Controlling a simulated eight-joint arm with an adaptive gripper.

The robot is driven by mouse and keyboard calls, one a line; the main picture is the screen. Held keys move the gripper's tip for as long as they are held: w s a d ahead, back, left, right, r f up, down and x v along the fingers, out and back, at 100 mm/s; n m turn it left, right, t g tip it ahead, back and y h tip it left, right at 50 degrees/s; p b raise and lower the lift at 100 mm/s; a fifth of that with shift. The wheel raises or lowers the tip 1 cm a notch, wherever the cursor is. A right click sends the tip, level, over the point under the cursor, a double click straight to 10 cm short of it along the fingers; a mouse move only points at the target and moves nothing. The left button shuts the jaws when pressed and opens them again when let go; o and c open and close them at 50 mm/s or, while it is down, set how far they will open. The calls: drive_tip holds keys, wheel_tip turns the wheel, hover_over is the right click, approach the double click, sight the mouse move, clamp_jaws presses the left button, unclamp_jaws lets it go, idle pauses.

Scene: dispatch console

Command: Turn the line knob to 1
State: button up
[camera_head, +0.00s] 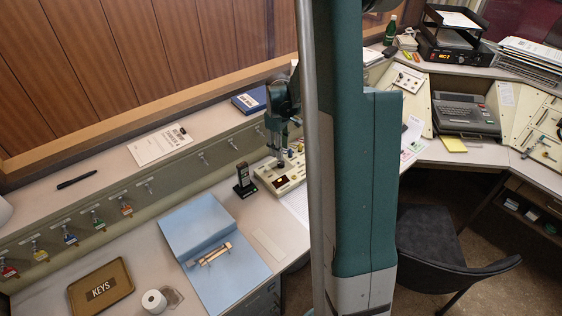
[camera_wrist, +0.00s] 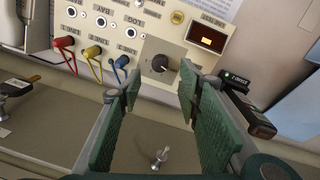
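The line knob (camera_wrist: 159,68) is a dark round knob on a pale square plate, part of a cream switch panel (camera_wrist: 140,32) that appears upside down in the wrist view. Its pointer setting is too small to read. My gripper (camera_wrist: 163,122) is open, with its two green fingers apart and nothing between them. The knob shows beyond the fingertips, between their lines, and no contact is visible. In the head view my gripper (camera_head: 279,152) is over the panel (camera_head: 289,180), and I cannot make out the knob there.
Red, yellow and blue plug leads (camera_wrist: 92,55) and a lit red display (camera_wrist: 206,38) are on the panel. A black handheld unit (camera_head: 243,180) stands close by. A metal hook (camera_wrist: 159,157) shows below the fingers. A blue binder (camera_head: 240,262) lies on the desk.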

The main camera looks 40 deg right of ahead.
sight(281, 162)
drive_tip(key=shift+f, duration=0.1)
drive_tip(key=shift+d+f+b, duration=0.2)
drive_tip(key=shift+f+b, duration=0.4)
drive_tip(key=shift+f, duration=3.2)
drive_tip(key=c, duration=0.9)
